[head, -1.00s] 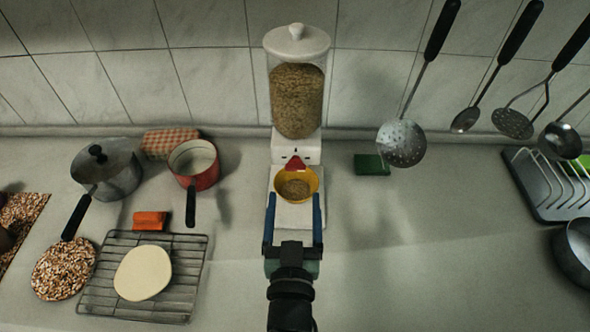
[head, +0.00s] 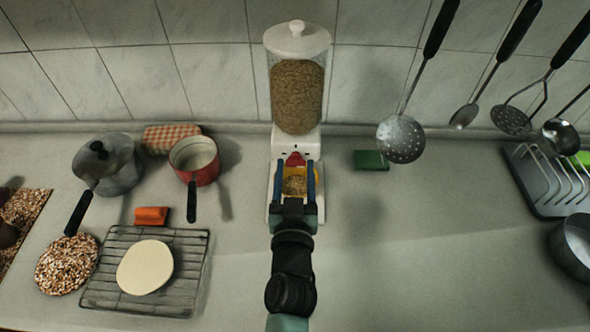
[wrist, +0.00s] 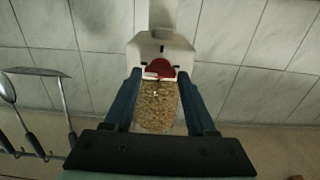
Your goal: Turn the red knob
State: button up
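The red knob (head: 295,158) is on the front of a white dispenser (head: 304,140) with a clear grain-filled hopper (head: 297,98). It also shows in the wrist view as a red half-round shape (wrist: 160,68), with the hopper (wrist: 157,108) below it in that picture. My gripper (head: 296,168) is open, its two blue fingers apart, in front of the dispenser. In the wrist view, the knob appears between the fingertips, with gaps on both sides. I cannot tell whether the tips reach around it. A yellow bowl of grain (head: 296,186) is partly hidden by my fingers.
A red pot (head: 205,172), a grey pot (head: 118,170) and a wire rack (head: 190,290) are at left. A green sponge (head: 371,160) is right of the dispenser. Utensils, including a skimmer (head: 401,139), hang at right.

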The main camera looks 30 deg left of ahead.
grip_shut()
jog(key=shift+m, duration=0.4)
jog(key=m+b, duration=0.1)
jog(key=m, duration=0.2)
jog(key=shift+d+f+m, duration=0.1)
jog(key=shift+m, duration=0.2)
jog(key=m, duration=0.4)
jog(key=shift+w+m, duration=0.1)
jog(key=shift+m, duration=0.2)
jog(key=m, duration=0.4)
jog(key=shift+d+f, duration=0.1)
jog(key=m, duration=0.4)
jog(key=shift+f, duration=0.1)
jog(key=shift+m, duration=0.5)
